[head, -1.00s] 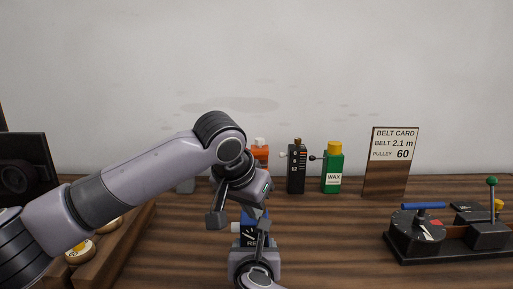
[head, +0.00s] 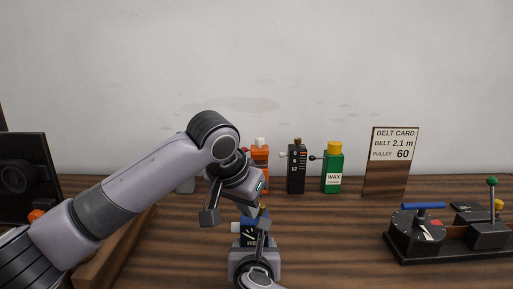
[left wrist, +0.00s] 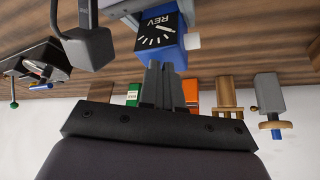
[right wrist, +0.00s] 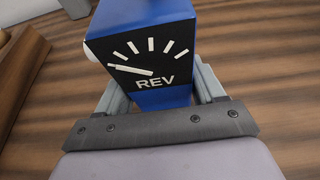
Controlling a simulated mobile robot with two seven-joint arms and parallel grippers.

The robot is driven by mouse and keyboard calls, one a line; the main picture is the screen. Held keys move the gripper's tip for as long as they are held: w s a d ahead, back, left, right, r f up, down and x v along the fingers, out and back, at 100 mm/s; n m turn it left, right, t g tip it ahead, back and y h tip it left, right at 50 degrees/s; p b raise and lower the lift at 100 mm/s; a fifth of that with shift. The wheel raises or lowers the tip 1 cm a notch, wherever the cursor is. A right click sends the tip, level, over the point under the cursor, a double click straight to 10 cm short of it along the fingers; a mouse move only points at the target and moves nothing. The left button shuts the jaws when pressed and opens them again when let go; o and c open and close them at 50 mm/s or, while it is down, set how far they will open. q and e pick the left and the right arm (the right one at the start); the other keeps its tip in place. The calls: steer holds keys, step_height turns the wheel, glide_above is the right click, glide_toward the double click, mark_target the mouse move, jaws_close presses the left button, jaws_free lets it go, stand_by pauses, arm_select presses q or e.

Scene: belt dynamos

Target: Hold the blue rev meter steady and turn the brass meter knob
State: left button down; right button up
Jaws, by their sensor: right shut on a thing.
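The blue rev meter (head: 248,228) stands upright on the bench in front of me. Its black REV dial fills the top of the right wrist view (right wrist: 150,62), with the white needle toward the left end. My right gripper (right wrist: 160,100) is shut on the meter's sides. A small brass knob (head: 262,209) shows at the meter's top in the head view. My left gripper (left wrist: 165,85) is just above the meter, its fingers close together at the meter's top. The left wrist view does not show the knob clearly, nor whether the fingers touch it.
Behind stand an orange bottle (head: 260,155), a black device (head: 297,168), a green WAX bottle (head: 333,172) and the belt card (head: 391,160). A black-based machine (head: 450,235) is at right. A wooden tray (head: 122,250) is at left. Bench between meter and machine is clear.

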arm_select(q)
steer(key=shift+a, duration=0.1)
arm_select(e)
steer(key=shift+f, duration=0.1)
arm_select(q)
step_height(320, 180, up, 6)
steer(key=shift+s, duration=0.3)
stand_by(0.4)
steer(key=shift+r, duration=0.1)
step_height(320, 180, down, 6)
steer(key=d, duration=0.1)
stand_by(0.7)
steer(key=shift+d, duration=0.1)
stand_by(0.4)
